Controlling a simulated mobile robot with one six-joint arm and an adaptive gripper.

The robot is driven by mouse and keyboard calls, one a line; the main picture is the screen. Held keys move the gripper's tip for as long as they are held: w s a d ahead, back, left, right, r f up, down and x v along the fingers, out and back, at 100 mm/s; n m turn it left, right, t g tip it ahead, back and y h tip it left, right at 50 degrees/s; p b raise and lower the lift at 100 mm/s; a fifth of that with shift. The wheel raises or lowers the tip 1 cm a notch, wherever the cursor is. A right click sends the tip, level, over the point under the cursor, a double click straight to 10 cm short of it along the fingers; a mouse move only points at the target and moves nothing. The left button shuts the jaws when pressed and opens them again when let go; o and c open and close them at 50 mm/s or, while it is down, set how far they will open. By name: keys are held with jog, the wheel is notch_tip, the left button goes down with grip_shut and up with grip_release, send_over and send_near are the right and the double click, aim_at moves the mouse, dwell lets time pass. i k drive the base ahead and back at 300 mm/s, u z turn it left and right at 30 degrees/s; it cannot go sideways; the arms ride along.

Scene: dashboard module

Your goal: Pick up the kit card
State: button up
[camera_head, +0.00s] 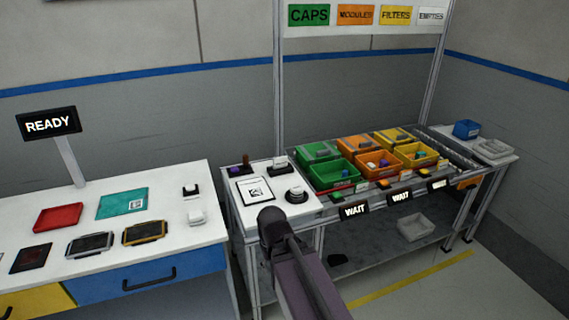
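My gripper cannot be made out in this view.
Small dark-based stands and a round black-and-white device (296,195) surround the card. Green, orange and yellow bins (334,173) stand to the right, above WAIT signs. The left bench (170,240) holds a red tray (58,217), a teal panel (122,203) and framed units.

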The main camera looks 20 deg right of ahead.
aim_at(279, 162)
jog(key=u, duration=0.05)
jog(key=i, duration=1)
jog(key=z, duration=0.05)
